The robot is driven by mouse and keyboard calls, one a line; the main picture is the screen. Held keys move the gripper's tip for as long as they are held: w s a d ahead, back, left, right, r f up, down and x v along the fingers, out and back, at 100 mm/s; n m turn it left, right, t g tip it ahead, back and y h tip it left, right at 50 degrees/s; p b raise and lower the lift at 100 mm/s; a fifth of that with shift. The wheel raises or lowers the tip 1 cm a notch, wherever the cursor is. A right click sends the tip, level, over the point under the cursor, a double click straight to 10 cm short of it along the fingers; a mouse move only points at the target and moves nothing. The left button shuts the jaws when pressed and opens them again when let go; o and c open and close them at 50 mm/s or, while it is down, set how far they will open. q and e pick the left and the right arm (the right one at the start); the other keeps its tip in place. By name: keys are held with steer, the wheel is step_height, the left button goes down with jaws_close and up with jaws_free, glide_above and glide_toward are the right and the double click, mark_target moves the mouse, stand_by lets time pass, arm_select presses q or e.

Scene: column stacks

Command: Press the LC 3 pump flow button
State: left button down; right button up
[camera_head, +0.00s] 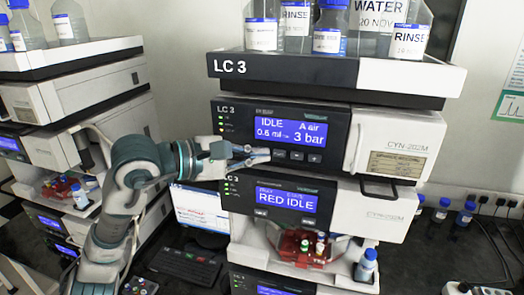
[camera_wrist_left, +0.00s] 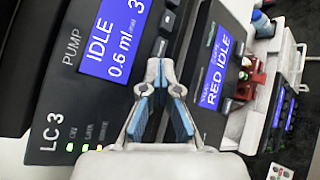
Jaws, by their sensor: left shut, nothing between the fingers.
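The LC 3 pump module (camera_head: 232,108) is in the middle of the stack, with a blue screen (camera_head: 290,131) reading IDLE, 0.6 ml and 3 bar. Below the screen is a row of small dark buttons, the leftmost (camera_head: 279,155) being right by my fingertips. My left gripper (camera_head: 268,153) reaches in from the left, its fingers shut and empty. In the left wrist view the shut fingertips (camera_wrist_left: 160,64) are over the button row beside the IDLE screen (camera_wrist_left: 112,40). Whether they touch a button I cannot tell. My right gripper is not in view.
Below the pump is a module with a RED IDLE screen (camera_head: 286,200), then an open bay with a red vial tray (camera_head: 303,246). A solvent tray (camera_head: 285,68) with bottles tops the stack. A dark handle (camera_head: 378,178) juts out right. Another stack (camera_head: 75,105) stands left.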

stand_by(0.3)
arm_select(q)
steer(key=shift+s+a+b, duration=0.3)
steer(key=shift+s+b, duration=0.05)
steer(key=shift+s, duration=0.4)
steer(key=s, duration=0.1)
steer(key=s+a+b, duration=0.1)
steer(key=s, duration=0.1)
steer(key=s+b, duration=0.1)
steer(key=shift+s+a, duration=0.3)
steer(key=shift+s, duration=0.1)
stand_by(0.3)
